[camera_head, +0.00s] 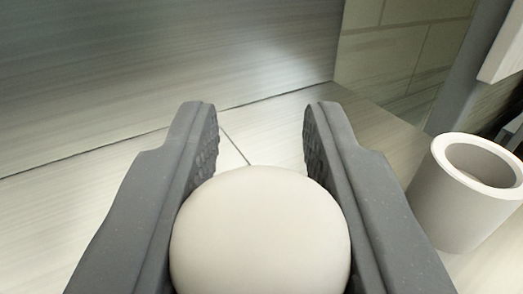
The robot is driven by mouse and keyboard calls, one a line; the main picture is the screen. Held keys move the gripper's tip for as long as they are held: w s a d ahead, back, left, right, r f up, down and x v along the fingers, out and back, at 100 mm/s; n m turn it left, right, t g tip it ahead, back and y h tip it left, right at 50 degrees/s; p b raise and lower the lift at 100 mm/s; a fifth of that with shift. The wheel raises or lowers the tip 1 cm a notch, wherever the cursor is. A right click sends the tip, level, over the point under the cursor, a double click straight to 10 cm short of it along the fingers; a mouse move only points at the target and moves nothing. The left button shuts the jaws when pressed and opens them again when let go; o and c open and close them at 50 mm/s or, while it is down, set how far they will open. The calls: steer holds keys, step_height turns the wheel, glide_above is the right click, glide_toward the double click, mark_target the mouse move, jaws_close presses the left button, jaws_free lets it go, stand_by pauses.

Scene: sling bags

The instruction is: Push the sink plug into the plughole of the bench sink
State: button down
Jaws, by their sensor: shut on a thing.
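My gripper (261,128) fills the lower middle of the view, with its two dark grey, ridged fingers pointing away from the camera. It is shut on a smooth, cream, rounded thing (260,235), which sits between the fingers behind their tips. This may be the sink plug, but only its rounded upper part shows; its lower part is cut off by the bottom edge. The fingertips stand apart beyond it, with nothing between them. I cannot make out the bench sink or its plughole in this view.
A white, round, hollow cup-like container (462,195) stands at the right, close to my right finger. A pale surface with dark seams (85,195) lies ahead, below a grey wall-like panel (150,60). Greenish tiles (400,55) and a dark upright show at upper right.

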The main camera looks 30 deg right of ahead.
steer(key=shift+f+b, duration=0.65)
steer(key=shift+f, duration=3.05)
stand_by(0.7)
steer(key=c, duration=1.1)
jaws_free()
steer(key=shift+o, duration=0.2)
steer(key=shift+r+p, duration=0.45)
steer(key=shift+r, duration=1.4)
steer(key=shift+f+b, duration=0.1)
steer(key=shift+b, duration=0.45)
step_height(320, 180, up, 6)
steer(key=shift+f+p, duration=0.25)
steer(key=shift+p, duration=0.75)
